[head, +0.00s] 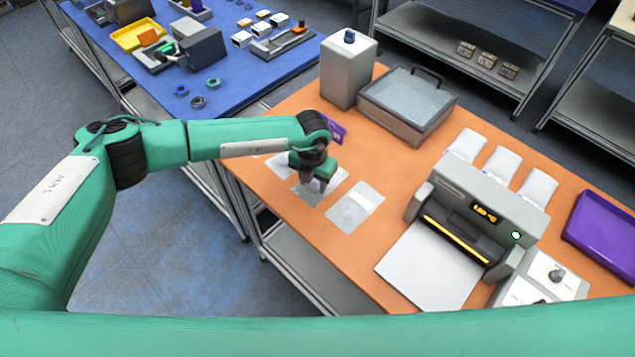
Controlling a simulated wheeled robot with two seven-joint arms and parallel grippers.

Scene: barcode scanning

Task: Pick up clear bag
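Several flat clear bags lie in a row near the left edge of the orange table. One clear bag (355,207) lies uncovered to the right of my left gripper. Another clear bag (309,194) lies under the gripper and is partly hidden by it. A third clear bag (277,166) shows only in part behind my wrist. My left gripper (318,187) points down over the middle bag. Its fingertips are small and dark here, so I cannot tell whether they are open or touching the bag. My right gripper is not in view.
A sealing machine (481,207) with a lit display stands right of the bags, with white pouches (502,166) behind it. A glass-lidded grey box (408,97) and a grey canister (347,72) stand at the back. A purple tray (603,236) lies far right. A blue table (230,92) stands behind.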

